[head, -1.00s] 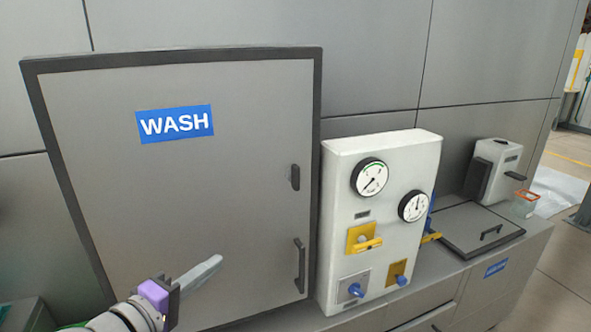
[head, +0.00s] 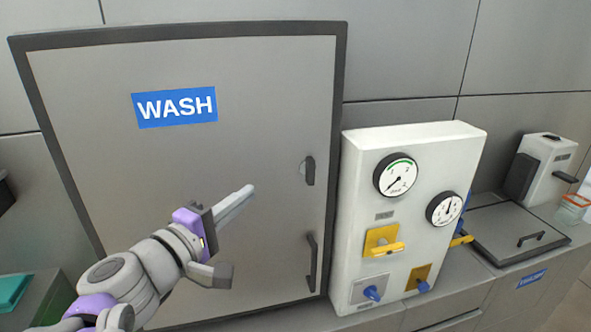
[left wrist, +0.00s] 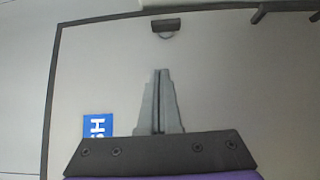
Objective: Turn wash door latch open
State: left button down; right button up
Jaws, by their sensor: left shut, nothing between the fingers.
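The wash door (head: 100,140) is a grey panel with a dark frame and a blue WASH label (head: 174,107); it looks closed. Its small dark latch (head: 309,170) sits near the right edge, above a vertical dark handle (head: 312,262). My left gripper (head: 250,190) is in front of the door, left of the latch and apart from it. Its fingers are shut with nothing between them. In the left wrist view the fingers (left wrist: 159,75) point toward the latch (left wrist: 166,26), with a gap between. My right gripper is not in view.
A white panel (head: 362,200) with two gauges, yellow parts and blue knobs stands just right of the door. A counter with a dark lid (head: 500,222) and a grey-white device (head: 550,165) lies further right. A green-topped box (head: 12,292) is at lower left.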

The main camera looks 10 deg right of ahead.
aim_at(310, 171)
pick_arm(q)
jog(key=shift+w, duration=0.1)
jog(key=x, duration=1)
jog(key=shift+w+d+p, duration=0.15)
jog(key=shift+d+p, duration=0.1)
jog(key=shift+p, duration=0.1)
jog(key=d, duration=0.2)
jog(key=shift+d, duration=0.85)
